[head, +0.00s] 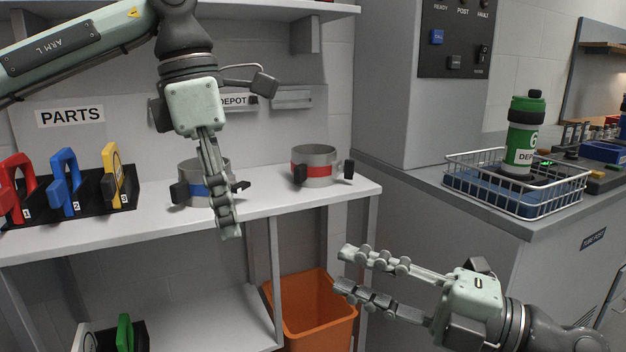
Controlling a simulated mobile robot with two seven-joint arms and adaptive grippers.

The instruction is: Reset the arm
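My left gripper (230,232) hangs fingers-down in front of the shelf, overlapping the blue-banded metal collar (189,190) in the picture. Its fingers are seen nearly edge-on and overlap, so I cannot tell whether they are open or shut. Contact with the collar cannot be judged. My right gripper (341,268) points left at the lower right, in front of the orange bin and the lower counter. Its two fingers are apart with nothing between them.
A red-banded collar (315,168) stands on the white shelf (260,203). Coloured numbered parts stand in a black rack (122,199) at left. An orange bin (318,325) is below. At right, a green bottle (521,140) stands in a wire basket (466,188) on a grey counter.

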